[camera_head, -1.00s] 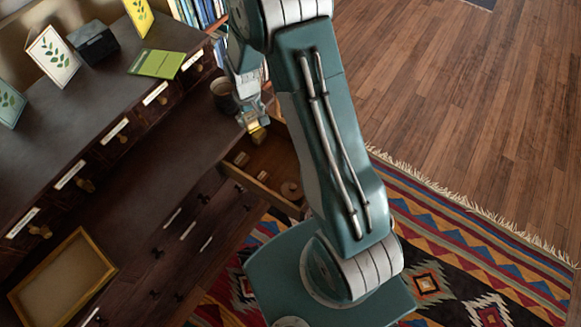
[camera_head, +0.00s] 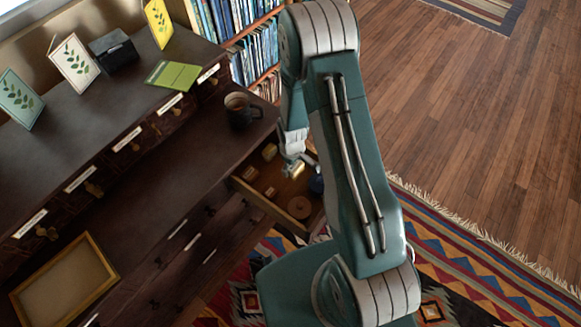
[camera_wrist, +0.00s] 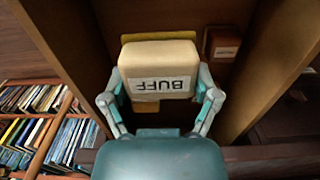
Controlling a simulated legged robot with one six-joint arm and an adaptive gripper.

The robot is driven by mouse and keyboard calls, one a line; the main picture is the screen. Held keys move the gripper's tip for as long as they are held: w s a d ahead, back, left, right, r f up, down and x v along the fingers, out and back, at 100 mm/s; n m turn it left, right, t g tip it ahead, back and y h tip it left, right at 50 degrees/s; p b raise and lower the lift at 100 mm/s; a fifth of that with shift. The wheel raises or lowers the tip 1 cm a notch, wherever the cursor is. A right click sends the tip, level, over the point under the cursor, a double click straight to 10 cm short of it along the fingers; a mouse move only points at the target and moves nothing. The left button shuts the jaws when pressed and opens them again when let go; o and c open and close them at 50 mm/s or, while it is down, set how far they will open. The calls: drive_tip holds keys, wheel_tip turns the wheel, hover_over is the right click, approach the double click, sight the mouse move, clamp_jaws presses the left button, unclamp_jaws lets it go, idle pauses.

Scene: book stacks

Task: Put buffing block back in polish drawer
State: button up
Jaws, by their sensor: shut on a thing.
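The buffing block (camera_wrist: 160,54) is cream-coloured with a white "BUFF" label that reads upside down in the wrist view. My gripper (camera_wrist: 160,80) is shut on it, one finger on each side. In the head view my gripper (camera_head: 295,165) is over the open polish drawer (camera_head: 262,201), with the yellowish block (camera_head: 297,172) at its tip. I cannot tell whether the block touches the drawer floor. In the wrist view the drawer's wooden side (camera_wrist: 272,65) runs along the right.
The drawer holds small blocks (camera_head: 270,152), a round brown item (camera_head: 299,207) and a dark blue item (camera_head: 316,185). A brown labelled block (camera_wrist: 224,46) is close to the buffing block's right. A mug (camera_head: 240,110) stands on the desk beside the drawer.

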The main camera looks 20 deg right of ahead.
drive_tip(key=w+f, duration=0.2)
drive_tip(key=f, duration=0.1)
drive_tip(key=w+f, duration=0.2)
drive_tip(key=shift+w+d+f, duration=0.1)
drive_tip(key=shift+d+f, duration=0.1)
drive_tip(key=shift+d, duration=0.1)
drive_tip(key=shift+w+d+f, duration=0.1)
drive_tip(key=shift+w+f, duration=0.1)
drive_tip(key=shift+f, duration=1.5)
drive_tip(key=shift+f, duration=0.1)
drive_tip(key=o, duration=1.1)
